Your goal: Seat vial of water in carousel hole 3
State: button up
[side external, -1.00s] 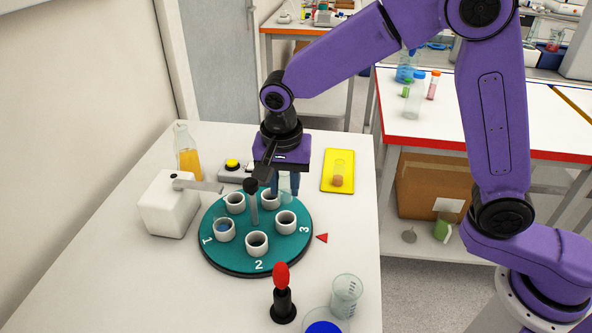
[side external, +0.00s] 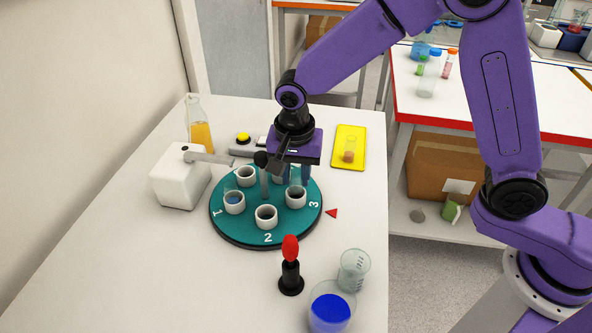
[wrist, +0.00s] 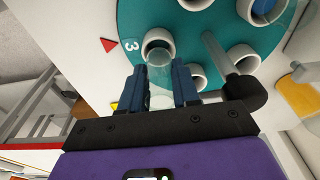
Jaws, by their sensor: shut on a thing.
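My gripper (wrist: 161,88) is shut on a clear vial (wrist: 159,68), held between the two blue fingers. In the side view the vial (side external: 297,181) hangs over the white cup by the numeral 3 (side external: 296,199), on the teal carousel (side external: 245,226). In the wrist view this cup (wrist: 148,42) has a dark opening, and the vial's end overlaps its near rim. I cannot tell whether the vial's tip is inside the hole. The cup by numeral 1 (side external: 234,207) holds a vial with blue contents. The cup by numeral 2 (side external: 266,217) looks empty.
A white box (side external: 180,183) with an arm over the carousel is at left. A yellow tray (side external: 343,160) holding a vial lies behind right. A red-topped stand (side external: 290,270) and beakers (side external: 354,269) stand in front.

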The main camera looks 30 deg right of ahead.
jog(key=shift+f, duration=1.15)
dwell(0.4)
jog(key=shift+r, duration=1)
jog(key=shift+f, duration=0.85)
dwell(0.9)
jog(key=shift+r, duration=0.85)
jog(key=shift+f, duration=0.85)
dwell(0.9)
jog(key=shift+r, duration=0.85)
jog(key=o, duration=1.1)
